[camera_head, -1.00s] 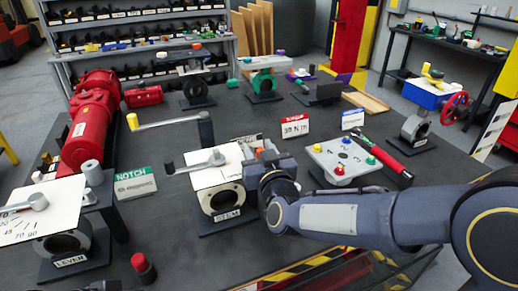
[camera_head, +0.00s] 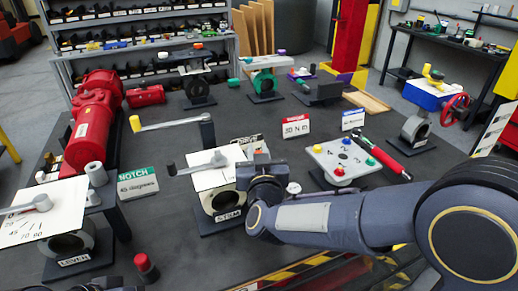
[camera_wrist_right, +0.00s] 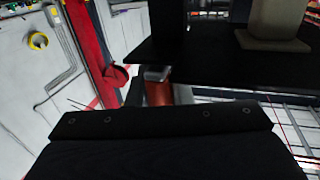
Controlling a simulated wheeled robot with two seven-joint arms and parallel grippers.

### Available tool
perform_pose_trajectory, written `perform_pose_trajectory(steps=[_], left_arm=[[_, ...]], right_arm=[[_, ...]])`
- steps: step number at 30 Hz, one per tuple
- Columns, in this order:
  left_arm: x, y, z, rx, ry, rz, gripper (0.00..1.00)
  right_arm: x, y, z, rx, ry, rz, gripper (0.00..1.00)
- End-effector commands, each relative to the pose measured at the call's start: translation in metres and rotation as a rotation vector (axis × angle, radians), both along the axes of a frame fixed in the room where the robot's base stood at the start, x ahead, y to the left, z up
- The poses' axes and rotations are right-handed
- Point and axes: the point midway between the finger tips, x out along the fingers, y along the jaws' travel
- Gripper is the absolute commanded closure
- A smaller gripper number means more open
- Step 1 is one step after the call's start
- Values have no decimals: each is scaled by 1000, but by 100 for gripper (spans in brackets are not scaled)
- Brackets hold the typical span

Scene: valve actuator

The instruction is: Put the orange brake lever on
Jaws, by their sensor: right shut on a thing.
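My right gripper (camera_head: 256,163) is beside the right edge of the white plate on the STEM stand (camera_head: 229,213). Its fingertips are largely hidden by its own wrist. In the right wrist view an orange piece (camera_wrist_right: 158,92), likely the orange brake lever, shows just beyond the gripper's dark body; most of it is hidden. The gripper is shut on it. My left gripper's fingers do not show.
A green NOTCH sign (camera_head: 138,183) stands between the two stands. A plate with coloured knobs (camera_head: 343,159) and a red-and-black tool (camera_head: 394,162) lie to the right. A red-capped cylinder (camera_head: 146,266) stands at the front. Red machinery (camera_head: 93,135) fills the left back.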

Motion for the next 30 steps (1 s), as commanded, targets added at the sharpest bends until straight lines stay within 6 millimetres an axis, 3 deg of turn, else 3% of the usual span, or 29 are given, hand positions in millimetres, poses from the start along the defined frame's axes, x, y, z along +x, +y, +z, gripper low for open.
perform_pose_trajectory(steps=[8, 9, 14, 23, 30], left_arm=[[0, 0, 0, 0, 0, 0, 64], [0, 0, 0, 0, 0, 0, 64], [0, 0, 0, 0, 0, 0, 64], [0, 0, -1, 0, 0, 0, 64], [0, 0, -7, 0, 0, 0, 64]], right_arm=[[0, 1, 1, 0, -2, -3, 100], [0, 1, 1, 0, -2, -2, 78], [0, 1, 0, 0, -1, -3, 59], [-2, 1, 0, 0, -1, -2, 59], [-37, -2, 0, 2, -2, 1, 59]])
